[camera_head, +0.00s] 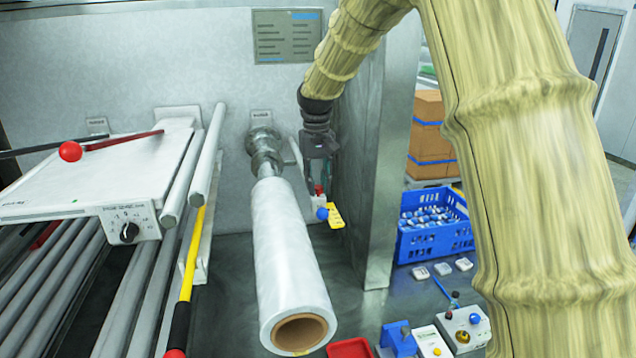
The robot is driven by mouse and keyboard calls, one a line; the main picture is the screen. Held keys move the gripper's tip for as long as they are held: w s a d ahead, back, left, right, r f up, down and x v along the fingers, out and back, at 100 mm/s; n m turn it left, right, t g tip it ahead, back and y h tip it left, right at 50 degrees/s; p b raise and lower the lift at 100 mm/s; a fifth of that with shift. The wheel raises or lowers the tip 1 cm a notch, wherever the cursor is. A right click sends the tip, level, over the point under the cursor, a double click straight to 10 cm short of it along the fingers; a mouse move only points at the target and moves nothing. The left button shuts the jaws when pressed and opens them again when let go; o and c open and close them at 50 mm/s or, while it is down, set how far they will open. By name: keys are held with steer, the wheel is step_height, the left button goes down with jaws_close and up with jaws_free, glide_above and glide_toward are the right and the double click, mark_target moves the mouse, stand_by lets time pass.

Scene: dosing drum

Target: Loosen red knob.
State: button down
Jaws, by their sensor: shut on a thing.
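My gripper (318,178) points down beside the wall at the upper middle, to the right of the metal spindle. A small red knob (319,190) shows at its fingertips, and the fingers are shut on it. The fingers and the distance hide most of the knob, so its turn cannot be told. A blue round knob (322,213) and a yellow plate (336,216) sit just below it.
A large white roll (289,255) on the spindle (265,150) juts forward, left of my gripper. A steel post (385,190) stands close on the right. A blue crate (435,235) and small boxes (398,338) lie to the lower right. A red ball handle (70,151) is far left.

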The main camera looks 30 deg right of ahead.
mark_target(318, 186)
steer(key=shift+s+f+n, duration=0.1)
steer(key=shift+f+n, duration=0.05)
steer(key=shift+n, duration=0.45)
steer(key=c, duration=1.2)
jaws_free()
step_height(318, 186, up, 12)
